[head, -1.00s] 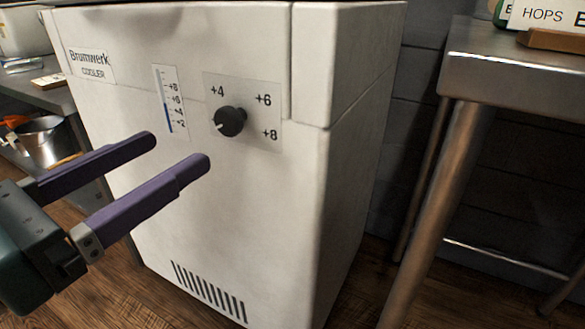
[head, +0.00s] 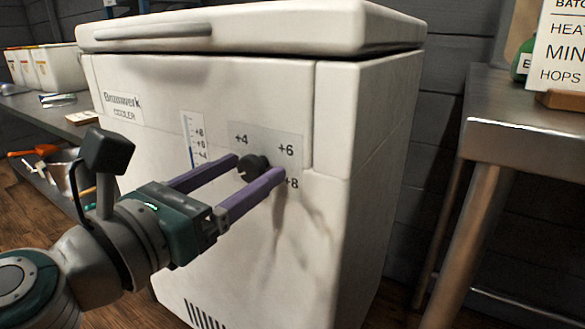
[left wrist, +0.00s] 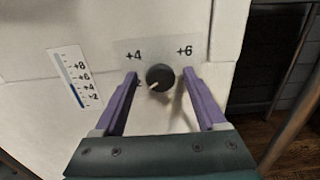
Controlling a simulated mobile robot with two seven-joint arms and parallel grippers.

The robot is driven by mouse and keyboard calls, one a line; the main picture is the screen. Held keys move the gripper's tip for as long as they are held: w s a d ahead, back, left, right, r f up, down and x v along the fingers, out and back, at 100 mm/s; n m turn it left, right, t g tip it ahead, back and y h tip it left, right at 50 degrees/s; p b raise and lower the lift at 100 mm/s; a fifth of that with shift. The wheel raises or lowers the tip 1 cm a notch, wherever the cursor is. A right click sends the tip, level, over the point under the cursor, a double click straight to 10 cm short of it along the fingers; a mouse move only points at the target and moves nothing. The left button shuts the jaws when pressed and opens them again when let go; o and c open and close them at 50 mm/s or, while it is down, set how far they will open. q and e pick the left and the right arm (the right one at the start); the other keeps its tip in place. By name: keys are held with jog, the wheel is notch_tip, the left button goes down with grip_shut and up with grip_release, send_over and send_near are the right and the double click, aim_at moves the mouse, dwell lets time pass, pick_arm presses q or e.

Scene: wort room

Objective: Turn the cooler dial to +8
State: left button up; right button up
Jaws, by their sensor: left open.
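The cooler (head: 285,85) is a white chest with a black round dial (head: 252,170) on a grey plate marked +4, +6 and +8. In the left wrist view the dial (left wrist: 160,78) has a pale pointer mark aimed to the lower left, away from the +6 label. The +8 label is hidden there. My left gripper (head: 258,165) is open, with its two purple fingers on either side of the dial; in the left wrist view (left wrist: 160,75) gaps show between the fingers and the dial. My right gripper is not in view.
A blue thermometer strip (left wrist: 77,78) is left of the dial. A metal table (head: 515,112) stands to the right with a sign on it. A shelf with white tubs (head: 50,68) and a metal bowl (head: 62,165) is at the left.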

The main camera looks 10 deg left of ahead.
pick_arm(q)
grip_shut()
dwell(0.6)
